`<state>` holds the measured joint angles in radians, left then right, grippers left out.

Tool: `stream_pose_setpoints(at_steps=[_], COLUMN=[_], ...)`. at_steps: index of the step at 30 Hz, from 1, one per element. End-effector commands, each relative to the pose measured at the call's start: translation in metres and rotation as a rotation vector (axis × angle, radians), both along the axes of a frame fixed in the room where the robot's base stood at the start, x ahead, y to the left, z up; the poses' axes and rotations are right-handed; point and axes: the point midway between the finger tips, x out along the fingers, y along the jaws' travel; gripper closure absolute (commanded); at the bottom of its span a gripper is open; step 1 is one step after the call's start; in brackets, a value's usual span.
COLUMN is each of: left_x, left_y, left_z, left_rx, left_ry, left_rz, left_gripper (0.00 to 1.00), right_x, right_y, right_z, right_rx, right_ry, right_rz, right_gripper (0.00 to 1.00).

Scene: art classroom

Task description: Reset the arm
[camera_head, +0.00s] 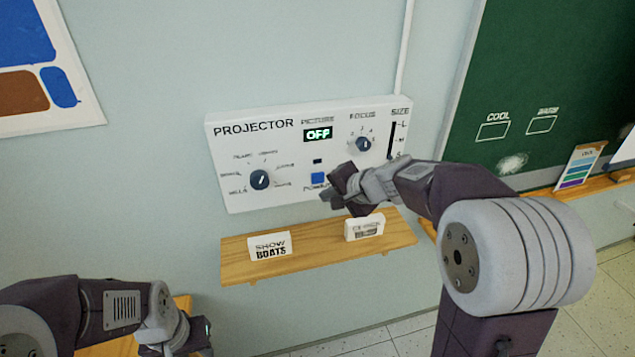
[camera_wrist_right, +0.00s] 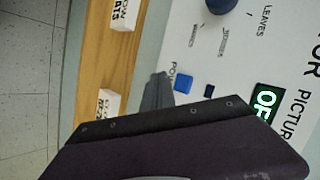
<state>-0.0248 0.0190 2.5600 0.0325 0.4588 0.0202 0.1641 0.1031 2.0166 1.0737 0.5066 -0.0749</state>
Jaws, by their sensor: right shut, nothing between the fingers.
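My right gripper (camera_head: 328,197) is shut and empty in front of the lower part of the white projector panel (camera_head: 225,150). Its fingertips are just below and right of the blue power button (camera_head: 318,179). In the right wrist view the closed fingers (camera_wrist_right: 157,88) show beside the blue button (camera_wrist_right: 183,83); I cannot tell whether they touch the panel. The panel's display (camera_head: 318,134) reads OFF. My left gripper (camera_head: 200,338) is low at the bottom left, away from the panel; its fingers are too unclear to judge.
A wooden shelf (camera_head: 235,246) under the panel holds a "SHOW BOATS" card (camera_head: 270,247) and a second card (camera_head: 364,227). The panel has a left dial (camera_head: 260,180), a focus knob (camera_head: 363,144) and a size slider (camera_head: 391,140). A green chalkboard (camera_head: 560,60) hangs at right.

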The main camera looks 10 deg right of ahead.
Motion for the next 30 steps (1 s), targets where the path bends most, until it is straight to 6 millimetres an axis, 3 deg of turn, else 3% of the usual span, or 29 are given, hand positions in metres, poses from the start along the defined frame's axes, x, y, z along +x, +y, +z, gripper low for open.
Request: stream_pose_setpoints(at_steps=[5, 13, 17, 20, 21, 24, 27, 30], left_x=[0.000, 0.000, 0.000, 0.000, 0.000, 0.000, 0.000, 0.000], left_y=[0.000, 0.000, 0.000, 0.000, 0.000, 0.000, 0.000, 0.000], left_z=[-0.007, -0.006, -0.019, -0.028, -0.032, -0.037, -0.038, -0.037], left_rx=[0.000, 0.000, 0.000, 0.000, 0.000, 0.000, 0.000, 0.000], left_ry=[0.000, 0.000, 0.000, 0.000, 0.000, 0.000, 0.000, 0.000], left_rz=[0.000, 0.000, 0.000, 0.000, 0.000, 0.000, 0.000, 0.000], left_gripper=[0.64, 0.64, 0.64, 0.64, 0.64, 0.64, 0.64, 0.64], right_x=[-0.016, -0.018, -0.026, -0.069, -0.093, -0.152, -0.203, -0.229], right_y=[0.000, 0.000, 0.024, 0.040, 0.041, 0.031, 0.009, -0.011], right_z=[-0.001, 0.000, -0.021, -0.079, -0.105, -0.159, -0.193, -0.205], right_rx=[0.000, 0.000, -0.005, -0.122, -0.194, -0.383, -0.551, -0.660], right_ry=[0.000, 0.000, 0.021, 0.133, 0.188, 0.313, 0.410, 0.456], right_rz=[0.000, 0.001, 0.060, 0.200, 0.275, 0.471, 0.656, 0.770], right_gripper=[1.00, 1.00, 1.00, 1.00, 1.00, 1.00, 1.00, 1.00])
